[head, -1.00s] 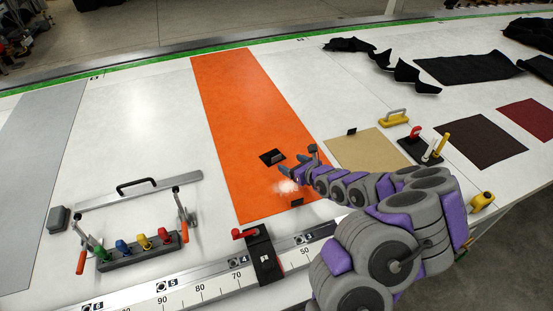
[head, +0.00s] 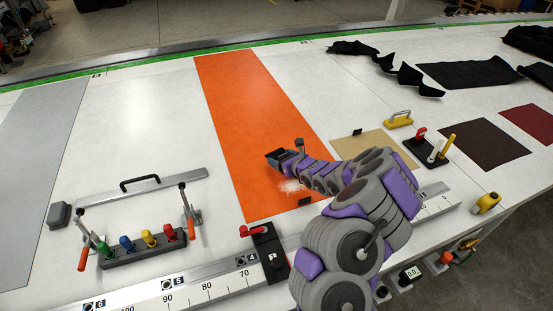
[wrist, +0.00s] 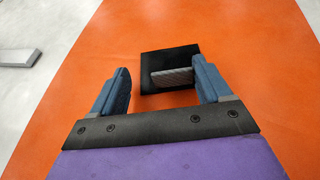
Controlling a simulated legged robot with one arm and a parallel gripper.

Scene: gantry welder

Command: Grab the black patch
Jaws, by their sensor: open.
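The black patch (wrist: 160,57) is a small dark square lying flat on the orange strip (head: 240,95). A grey raised tab (wrist: 171,76) stands on it. My gripper (wrist: 162,70) is open. In the wrist view its two blue fingers are apart, with the tab between them, nearer the right finger; I cannot tell whether either touches it. The patch's near edge shows between the fingers. In the head view my gripper (head: 277,157) is over the patch's place and mostly hides it.
A white hazy spot (head: 292,186) lies on the strip near my arm. A clamp rack with coloured handles (head: 150,245) is at left and a ruler rail (head: 190,290) runs along the front. A beige sheet (head: 372,147) lies right of the strip. The white table left of the strip has free room.

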